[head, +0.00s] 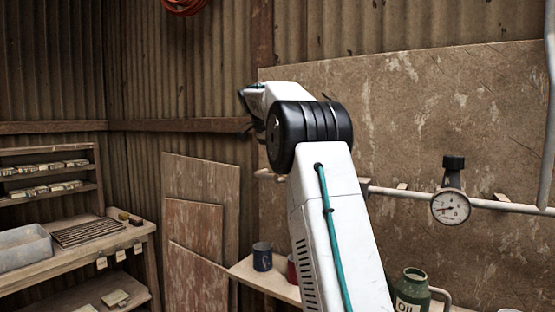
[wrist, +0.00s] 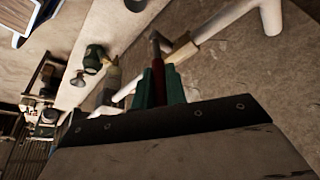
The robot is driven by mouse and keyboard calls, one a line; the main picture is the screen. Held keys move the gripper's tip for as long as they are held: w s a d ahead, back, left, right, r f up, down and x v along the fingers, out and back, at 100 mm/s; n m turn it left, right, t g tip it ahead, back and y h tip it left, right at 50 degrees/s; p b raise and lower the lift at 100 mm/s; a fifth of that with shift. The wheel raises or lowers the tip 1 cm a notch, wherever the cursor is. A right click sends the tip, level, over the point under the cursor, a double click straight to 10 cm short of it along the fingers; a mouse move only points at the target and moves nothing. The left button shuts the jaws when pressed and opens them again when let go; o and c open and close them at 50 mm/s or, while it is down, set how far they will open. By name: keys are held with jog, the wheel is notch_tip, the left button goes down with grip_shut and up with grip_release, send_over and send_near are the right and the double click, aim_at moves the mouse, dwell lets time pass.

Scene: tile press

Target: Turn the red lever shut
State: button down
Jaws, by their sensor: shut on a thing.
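The red lever (wrist: 157,72) shows in the wrist view, standing between the two green fingers of my gripper (wrist: 159,83). The fingers are shut on it. The lever sits by a white pipe (wrist: 235,18) that runs slantwise across the wrist view. Its lower part is hidden by the fingers and the gripper body. In the head view my own arm covers the lever and the fingers. The exact angle of the lever to the pipe is hard to tell.
In the head view the pipe (head: 405,193) runs along a worn board and carries a pressure gauge (head: 450,207). Below are a green oil can (head: 412,290) and a blue mug (head: 262,256) on a shelf (head: 250,275). A workbench (head: 75,245) with a grey bin (head: 22,248) stands left.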

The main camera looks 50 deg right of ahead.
jog(key=shift+f, duration=0.1)
jog(key=c, duration=1.4)
grip_release()
jog(key=shift+w+a, duration=0.1)
jog(key=shift+c, duration=0.2)
jog(key=v, duration=0.7)
jog(key=shift+r, duration=0.4)
